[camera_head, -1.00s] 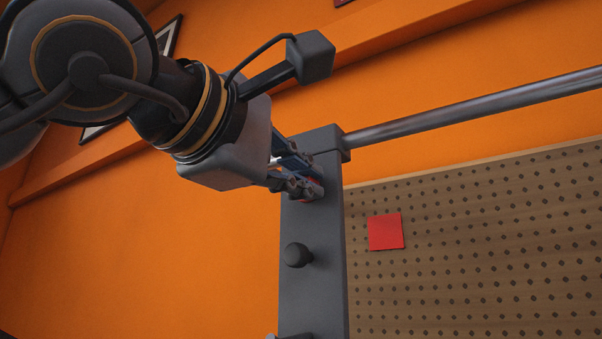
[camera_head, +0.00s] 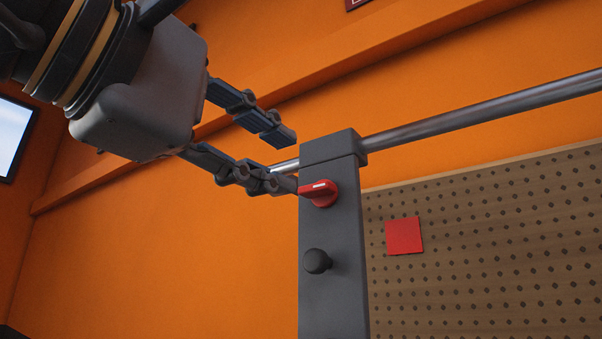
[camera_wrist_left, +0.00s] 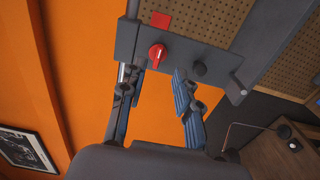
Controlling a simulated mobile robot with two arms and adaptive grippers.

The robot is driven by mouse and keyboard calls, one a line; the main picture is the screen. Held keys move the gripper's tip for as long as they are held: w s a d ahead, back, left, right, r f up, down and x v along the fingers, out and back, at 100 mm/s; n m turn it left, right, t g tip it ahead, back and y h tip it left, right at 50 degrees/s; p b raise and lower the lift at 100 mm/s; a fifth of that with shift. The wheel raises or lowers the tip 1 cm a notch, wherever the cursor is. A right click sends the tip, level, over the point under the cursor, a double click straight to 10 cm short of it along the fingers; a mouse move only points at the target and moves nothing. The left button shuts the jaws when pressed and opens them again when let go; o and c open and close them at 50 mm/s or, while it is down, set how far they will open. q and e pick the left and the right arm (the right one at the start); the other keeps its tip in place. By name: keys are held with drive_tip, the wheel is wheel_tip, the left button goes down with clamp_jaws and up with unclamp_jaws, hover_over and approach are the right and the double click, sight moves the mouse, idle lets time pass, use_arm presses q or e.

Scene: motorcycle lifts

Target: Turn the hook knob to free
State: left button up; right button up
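The red knob (camera_head: 319,193) with a white mark sits near the top of the grey post (camera_head: 335,230). Its grip lies roughly sideways in the head view. In the left wrist view the red knob (camera_wrist_left: 156,56) is beyond the gap between the fingers. My left gripper (camera_head: 287,161) is open and empty, to the left of the knob. Its lower fingertip is close to the knob in the head view; I cannot tell if they touch. The open fingers (camera_wrist_left: 157,85) also show in the left wrist view. My right gripper is not in view.
A black round knob (camera_head: 317,261) sticks out of the post below the red one. A metal bar (camera_head: 480,112) runs right from the post top. A pegboard (camera_head: 480,240) with a red square (camera_head: 404,236) stands behind.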

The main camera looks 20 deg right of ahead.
use_arm(q)
drive_tip(key=v, duration=0.3)
drive_tip(key=shift+s+a, duration=0.1)
drive_tip(key=shift+s, duration=0.1)
drive_tip(key=shift+f, duration=0.1)
idle(0.3)
